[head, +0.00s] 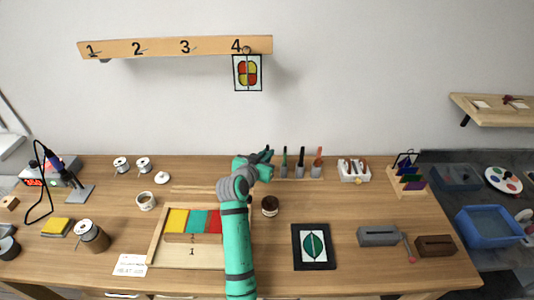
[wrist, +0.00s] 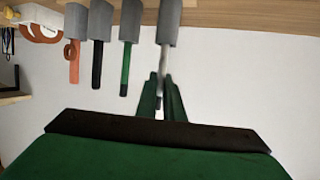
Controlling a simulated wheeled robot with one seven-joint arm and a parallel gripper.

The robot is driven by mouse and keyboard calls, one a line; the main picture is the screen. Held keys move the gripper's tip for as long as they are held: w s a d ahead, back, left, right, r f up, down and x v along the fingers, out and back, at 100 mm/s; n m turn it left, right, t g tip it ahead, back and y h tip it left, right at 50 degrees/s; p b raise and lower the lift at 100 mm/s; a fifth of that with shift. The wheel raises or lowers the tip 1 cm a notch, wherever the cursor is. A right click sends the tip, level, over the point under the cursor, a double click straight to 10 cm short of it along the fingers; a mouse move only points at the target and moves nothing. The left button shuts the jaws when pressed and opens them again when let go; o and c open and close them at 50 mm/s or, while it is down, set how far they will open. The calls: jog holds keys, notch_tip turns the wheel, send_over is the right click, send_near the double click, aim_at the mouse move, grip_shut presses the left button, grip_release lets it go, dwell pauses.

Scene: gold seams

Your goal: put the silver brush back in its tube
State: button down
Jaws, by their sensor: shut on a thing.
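My gripper (wrist: 160,80) is shut on the silver brush (wrist: 165,58), a thin pale rod between the two green fingers in the wrist view. That view appears upside down. The brush's far end meets the mouth of a grey tube (wrist: 170,22); I cannot tell how far inside it is. In the head view my gripper (head: 268,155) is at the left end of the tube row, and I cannot make out the brush or its tube there.
Beside it stand grey tubes holding a green-handled brush (head: 284,157), a black-handled brush (head: 300,156) and an orange-handled brush (head: 318,155). A dark jar (head: 270,206) stands in front. A framed leaf picture (head: 314,246) lies to the right.

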jog(key=shift+f, duration=0.4)
jog(key=c, duration=1.3)
grip_release()
jog(key=shift+c, duration=0.2)
jog(key=shift+r, duration=0.1)
notch_tip(320, 180, up, 7)
dwell(0.7)
